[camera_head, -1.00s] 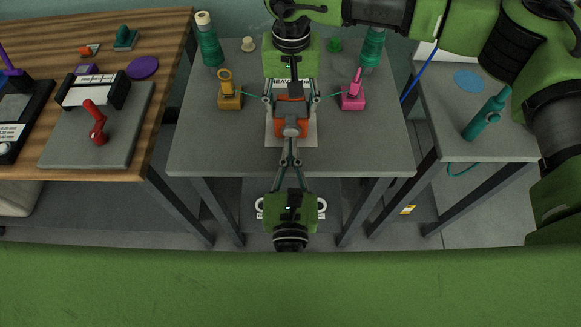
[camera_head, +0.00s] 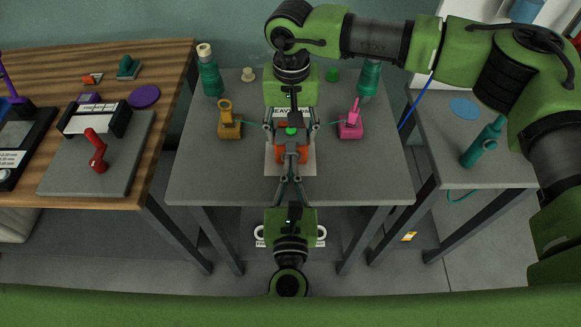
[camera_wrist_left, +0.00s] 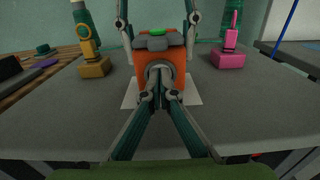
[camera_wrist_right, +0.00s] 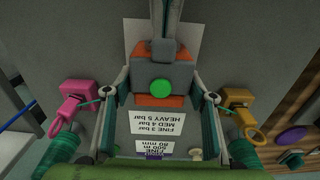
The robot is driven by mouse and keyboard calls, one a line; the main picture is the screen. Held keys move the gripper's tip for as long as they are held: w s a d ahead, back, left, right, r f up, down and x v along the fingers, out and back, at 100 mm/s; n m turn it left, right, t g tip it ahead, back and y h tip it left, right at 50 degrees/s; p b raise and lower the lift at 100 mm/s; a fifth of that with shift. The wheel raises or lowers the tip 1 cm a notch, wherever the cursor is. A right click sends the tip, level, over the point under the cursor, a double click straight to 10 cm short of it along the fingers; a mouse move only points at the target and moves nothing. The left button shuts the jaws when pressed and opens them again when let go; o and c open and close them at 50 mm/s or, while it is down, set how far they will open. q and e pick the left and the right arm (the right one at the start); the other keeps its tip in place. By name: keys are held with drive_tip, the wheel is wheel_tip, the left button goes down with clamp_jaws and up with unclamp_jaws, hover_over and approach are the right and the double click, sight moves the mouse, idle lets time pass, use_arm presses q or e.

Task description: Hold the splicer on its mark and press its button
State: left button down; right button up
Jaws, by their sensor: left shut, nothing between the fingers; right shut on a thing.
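The splicer, an orange block with a grey top (camera_head: 303,152), is over a white sheet (camera_head: 270,166) on the middle grey table. Its round green button (camera_head: 291,131) is uncovered and shows clearly in the right wrist view (camera_wrist_right: 161,88). My right gripper (camera_head: 291,126) reaches in from the back, its fingers shut on the splicer's two sides. My left gripper (camera_wrist_left: 160,95) is shut and empty, its fingertips close to the round grey part on the splicer's front; I cannot tell whether they touch. The mark under the splicer is hidden.
A yellow clamp (camera_head: 229,128) and a pink clamp (camera_head: 350,126) flank the splicer, with green line running inward. Green spools (camera_head: 211,76) stand at the back corners. A printed pressure card (camera_wrist_right: 171,122) lies behind the splicer. The table's front corners are clear.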

use_arm(q)
drive_tip(key=shift+w+a, duration=0.1)
drive_tip(key=shift+a, duration=0.1)
use_arm(e)
drive_tip(key=shift+s+a, duration=0.2)
drive_tip(key=shift+s, duration=0.4)
drive_tip(key=shift+w+d, duration=0.1)
drive_tip(key=shift+w, duration=0.05)
use_arm(q)
drive_tip(key=s, duration=1.4)
drive_tip(key=shift+s+d, duration=0.15)
drive_tip(key=shift+d, duration=0.05)
use_arm(e)
drive_tip(key=shift+w, duration=0.1)
